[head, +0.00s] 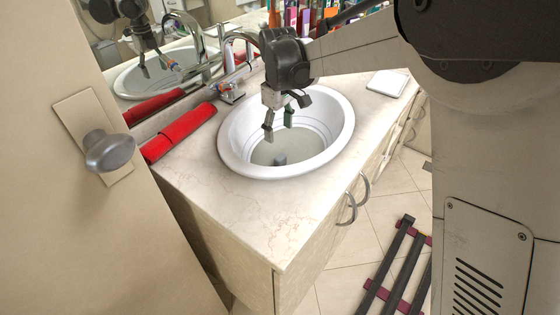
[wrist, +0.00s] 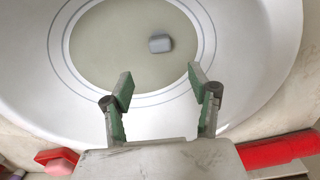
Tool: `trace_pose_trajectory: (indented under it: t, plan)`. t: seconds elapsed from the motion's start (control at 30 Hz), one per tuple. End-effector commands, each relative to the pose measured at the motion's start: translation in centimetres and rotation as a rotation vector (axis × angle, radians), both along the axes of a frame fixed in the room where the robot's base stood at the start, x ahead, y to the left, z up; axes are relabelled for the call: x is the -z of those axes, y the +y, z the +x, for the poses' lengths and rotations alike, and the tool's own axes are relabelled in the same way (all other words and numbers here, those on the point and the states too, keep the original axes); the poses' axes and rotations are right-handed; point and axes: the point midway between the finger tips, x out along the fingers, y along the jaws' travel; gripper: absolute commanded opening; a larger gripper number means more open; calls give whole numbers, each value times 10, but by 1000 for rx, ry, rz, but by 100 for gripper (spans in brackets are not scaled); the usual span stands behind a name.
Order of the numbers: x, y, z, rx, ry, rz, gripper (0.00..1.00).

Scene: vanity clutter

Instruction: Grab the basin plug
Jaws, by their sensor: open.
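The basin plug (head: 280,159) is a small grey piece at the bottom of the white oval basin (head: 232,140). In the wrist view the plug (wrist: 160,43) lies on the basin's pale floor, beyond the fingertips and between their lines. My gripper (head: 279,130) hangs over the basin, above the plug and apart from it. In the wrist view its two green-padded fingers (wrist: 160,78) are spread open with nothing between them.
A chrome faucet (head: 232,50) stands behind the basin. A red item (head: 180,133) lies on the counter (head: 262,212) to the left. Several bottles (head: 300,18) stand at the back. A white square item (head: 387,82) lies right of the basin. The front counter is clear.

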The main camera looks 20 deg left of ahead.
Motion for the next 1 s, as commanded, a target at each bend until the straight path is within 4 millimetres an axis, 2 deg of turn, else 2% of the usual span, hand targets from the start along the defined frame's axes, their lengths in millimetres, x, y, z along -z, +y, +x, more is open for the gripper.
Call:
trace_pose_trajectory:
  t: [0.1,0.3,0.53,0.8,1.0]
  plan:
    - [24,0,0,1,0,0,56]
    - [52,-1,0,1,0,1,56]
    - [65,-2,-1,2,0,1,56]
    - [101,-6,-4,2,0,1,56]
    - [112,-6,-4,2,0,1,56]
